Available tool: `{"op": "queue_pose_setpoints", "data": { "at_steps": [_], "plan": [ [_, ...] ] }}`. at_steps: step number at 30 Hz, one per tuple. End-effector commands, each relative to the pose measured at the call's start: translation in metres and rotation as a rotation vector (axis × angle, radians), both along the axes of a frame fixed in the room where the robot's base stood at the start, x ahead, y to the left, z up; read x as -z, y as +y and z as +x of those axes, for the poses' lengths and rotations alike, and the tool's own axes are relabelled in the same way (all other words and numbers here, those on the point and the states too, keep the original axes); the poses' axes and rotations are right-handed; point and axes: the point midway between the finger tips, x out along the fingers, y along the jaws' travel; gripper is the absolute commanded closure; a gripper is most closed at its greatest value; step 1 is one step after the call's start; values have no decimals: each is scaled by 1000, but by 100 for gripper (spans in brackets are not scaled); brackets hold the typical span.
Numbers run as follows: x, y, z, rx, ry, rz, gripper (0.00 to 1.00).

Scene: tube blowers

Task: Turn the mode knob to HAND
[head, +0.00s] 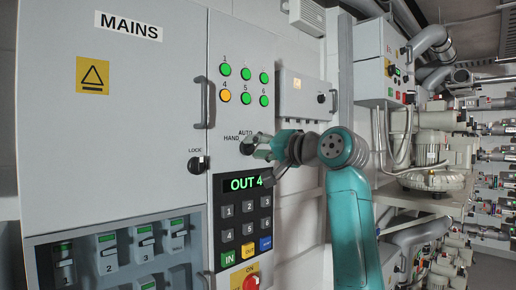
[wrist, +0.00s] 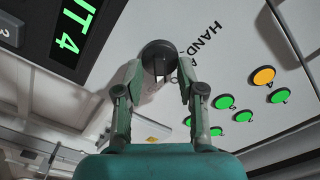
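The mode knob (head: 246,149) is a dark round knob on the grey panel, below the printed words HAND and AUTO. In the wrist view the knob (wrist: 158,55) sits just ahead of my fingertips. My gripper (head: 263,147) is at the knob, and in the wrist view my gripper (wrist: 160,74) is open, with one finger on each side of the knob's near part. I cannot tell whether the fingers touch it. Which word the knob points to is not clear.
A LOCK knob (head: 199,164) is on the cabinet door to the left. A green OUT 4 display (head: 247,182) and keypad (head: 247,229) lie just below my gripper. Several round lights (head: 246,74) are above. A grey box (head: 305,97) stands behind, to the right.

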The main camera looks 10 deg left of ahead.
Motion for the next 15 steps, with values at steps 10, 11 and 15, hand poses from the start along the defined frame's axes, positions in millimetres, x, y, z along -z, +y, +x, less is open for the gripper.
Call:
{"op": "queue_pose_setpoints", "data": {
  "at_steps": [10, 11, 15],
  "plan": [
    [0, 0, 0, 0, 0, 0, 100],
    [0, 0, 0, 0, 0, 0, 100],
    [0, 0, 0, 0, -7, -6, 100]
  ]
}}
